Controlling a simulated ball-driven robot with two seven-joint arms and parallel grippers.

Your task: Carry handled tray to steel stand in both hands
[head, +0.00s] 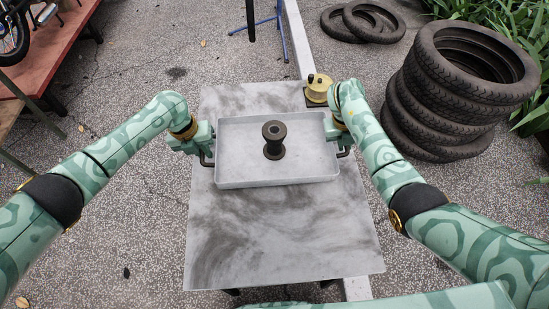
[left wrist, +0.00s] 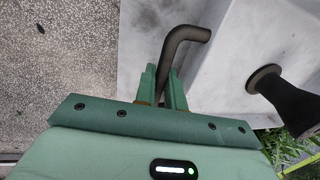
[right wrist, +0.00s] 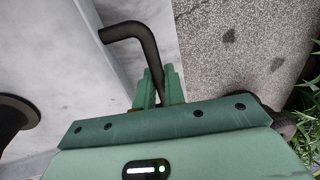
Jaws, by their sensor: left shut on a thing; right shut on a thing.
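The handled tray (head: 235,165) is a shallow grey rectangular tray with a dark handle on each short side. A dark spool-shaped part (head: 274,140) stands upright in it near the middle. My left gripper (head: 207,150) is shut on the left handle (left wrist: 185,38), seen between its fingers in the left wrist view. My right gripper (head: 340,138) is shut on the right handle (right wrist: 125,32). The tray is over the steel stand (head: 285,235), a grey mottled flat top. I cannot tell whether the tray touches it.
A brass-coloured device (head: 318,88) on a dark base sits at the stand's back right corner, close to the tray and my right gripper. Stacked tyres (head: 455,85) stand at the right, with more tyres (head: 365,20) behind. A red bench (head: 55,45) is at the far left. The stand's front is clear.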

